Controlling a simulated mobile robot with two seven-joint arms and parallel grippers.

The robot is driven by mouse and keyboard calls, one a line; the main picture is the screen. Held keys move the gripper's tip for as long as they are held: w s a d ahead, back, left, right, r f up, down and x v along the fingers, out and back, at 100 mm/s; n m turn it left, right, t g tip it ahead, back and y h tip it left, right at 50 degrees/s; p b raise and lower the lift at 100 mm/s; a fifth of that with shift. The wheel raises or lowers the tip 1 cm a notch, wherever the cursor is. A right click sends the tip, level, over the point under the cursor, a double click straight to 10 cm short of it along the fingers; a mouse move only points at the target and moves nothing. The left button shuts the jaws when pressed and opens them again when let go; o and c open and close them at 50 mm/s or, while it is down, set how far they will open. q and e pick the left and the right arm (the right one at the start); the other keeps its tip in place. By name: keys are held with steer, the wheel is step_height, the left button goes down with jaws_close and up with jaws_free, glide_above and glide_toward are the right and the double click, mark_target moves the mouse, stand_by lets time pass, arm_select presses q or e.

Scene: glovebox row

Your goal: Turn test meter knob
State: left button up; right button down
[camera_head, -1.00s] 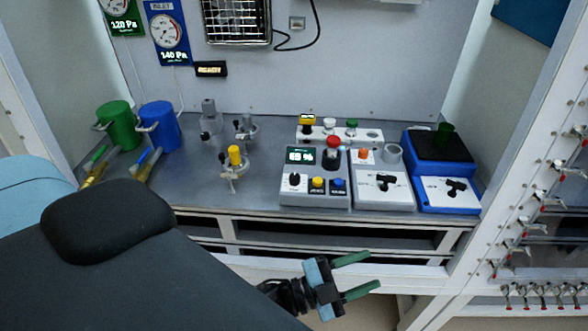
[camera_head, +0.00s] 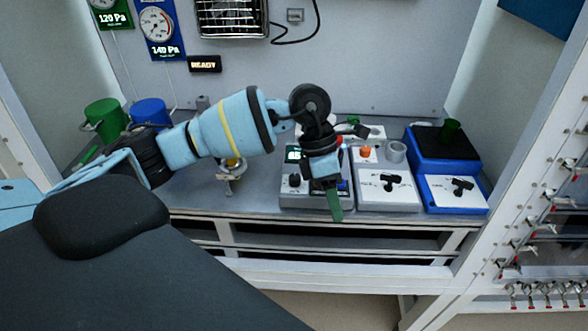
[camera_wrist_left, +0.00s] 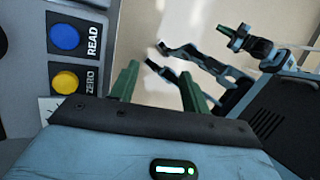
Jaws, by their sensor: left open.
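The test meter (camera_head: 288,201) is a grey box with a lit display, at the middle of the bench. Its black knob (camera_head: 294,181) shows at its left side, left of my gripper. My left gripper (camera_head: 335,204) hangs over the meter's right part, pointing down, and hides most of its buttons. In the left wrist view the two green fingers (camera_wrist_left: 158,88) are apart with nothing between them.
A grey box with a black handle (camera_head: 388,184) stands right of the meter, then a blue box (camera_head: 440,165). A valve stand (camera_head: 229,175) is on the left, partly behind my arm. Green (camera_head: 106,118) and blue (camera_head: 150,111) containers stand further left.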

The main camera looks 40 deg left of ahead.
mark_target(295, 176)
arm_select(q)
steer(key=w+a+r+y, duration=0.1)
steer(key=a+r, duration=0.1)
steer(key=a, duration=0.2)
steer(key=w+a+r+t+y, duration=0.1)
steer(key=a+r+y, duration=0.1)
steer(key=a, duration=0.2)
steer(key=w+a+r+y, duration=0.1)
steer(key=w+a+y, duration=0.1)
steer(key=a, duration=0.2)
steer(key=shift+r+n+t, duration=0.3)
steer(key=shift+r+n, duration=0.1)
steer(key=shift+s+d+f, duration=0.1)
steer(key=shift+f, duration=0.3)
step_height(295, 176, down, 6)
steer(key=shift+r, duration=0.15)
steer(key=shift+f, duration=0.65)
arm_select(e)
steer(key=shift+w+a+r, duration=0.1)
steer(key=shift+w+a, duration=0.1)
steer(key=shift+a, duration=0.05)
arm_select(q)
steer(key=shift+c, duration=0.5)
